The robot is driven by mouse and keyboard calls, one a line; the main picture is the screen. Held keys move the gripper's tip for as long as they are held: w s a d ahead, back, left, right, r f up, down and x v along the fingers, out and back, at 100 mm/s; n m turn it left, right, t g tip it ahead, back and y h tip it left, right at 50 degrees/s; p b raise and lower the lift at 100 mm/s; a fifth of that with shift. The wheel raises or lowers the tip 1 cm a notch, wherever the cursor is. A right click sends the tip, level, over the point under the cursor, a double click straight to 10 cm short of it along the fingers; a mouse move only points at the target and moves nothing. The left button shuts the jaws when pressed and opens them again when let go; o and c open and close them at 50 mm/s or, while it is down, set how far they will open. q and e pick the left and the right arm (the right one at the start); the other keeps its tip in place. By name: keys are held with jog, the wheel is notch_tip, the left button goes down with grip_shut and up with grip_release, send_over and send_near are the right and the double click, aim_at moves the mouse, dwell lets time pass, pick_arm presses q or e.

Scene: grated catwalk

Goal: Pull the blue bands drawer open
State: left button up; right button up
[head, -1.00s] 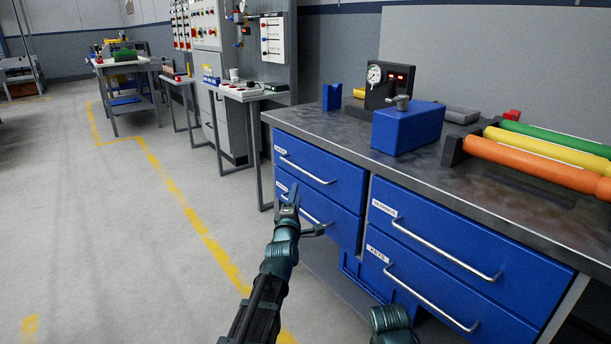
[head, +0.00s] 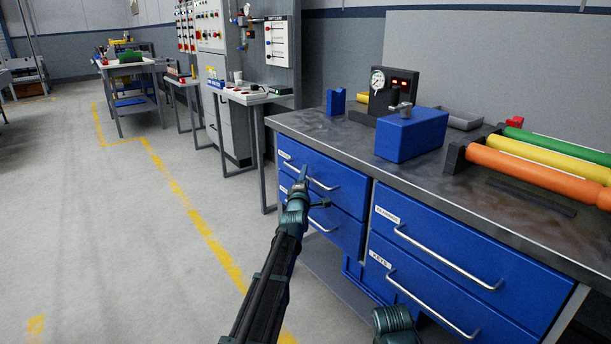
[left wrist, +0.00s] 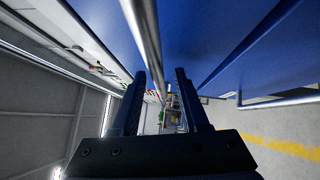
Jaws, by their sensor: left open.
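The blue workbench has two drawers on its left side. The upper left drawer (head: 335,180) is shut, and its small label is too blurred to read. Its metal bar handle (head: 325,186) is partly behind my left gripper (head: 314,188). The left gripper is open at that handle. The lower left drawer (head: 345,228) is also shut.
Two shut drawers on the right have handles; the lower one is labelled KEYS (head: 380,258). On the benchtop (head: 455,185) stand a blue block (head: 410,135), a gauge box (head: 392,85) and coloured rolls (head: 535,172). The floor (head: 150,260) left of the bench is clear.

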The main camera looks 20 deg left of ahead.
pick_arm(q)
jog(key=shift+w, duration=0.1)
grip_shut()
dwell(1.4)
